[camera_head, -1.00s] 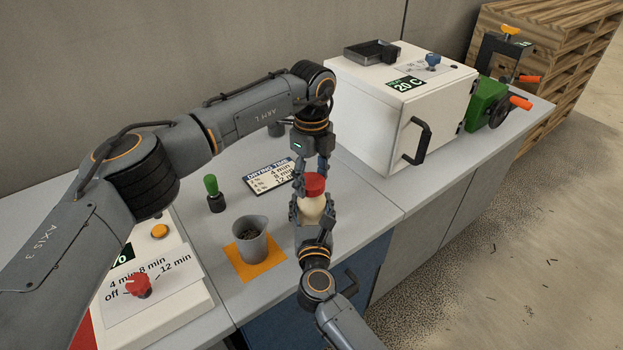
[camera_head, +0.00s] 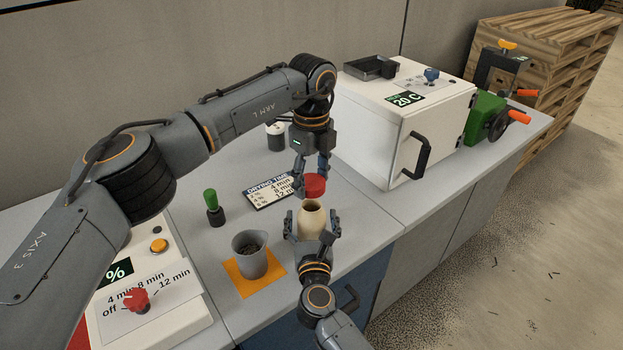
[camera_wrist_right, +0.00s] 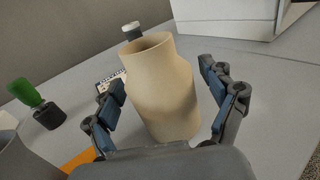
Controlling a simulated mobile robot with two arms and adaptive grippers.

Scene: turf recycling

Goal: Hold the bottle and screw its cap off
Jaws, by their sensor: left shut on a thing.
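The cream bottle (camera_head: 311,222) is uncapped, its open mouth facing up. In the right wrist view the bottle (camera_wrist_right: 165,92) stands between my right fingers and seems to rest on the counter. My right gripper (camera_head: 313,228) is open around it, with gaps beside the bottle in the right wrist view (camera_wrist_right: 165,100). My left gripper (camera_head: 311,176) is shut on the red cap (camera_head: 315,187), just above the bottle's mouth and apart from it.
A grey cup (camera_head: 249,258) stands on an orange mat (camera_head: 241,286) left of the bottle. A green-handled tool (camera_head: 212,205) and a drying-time card (camera_head: 262,193) are behind. A white oven box (camera_head: 385,125) stands back right. The counter right of the bottle is clear.

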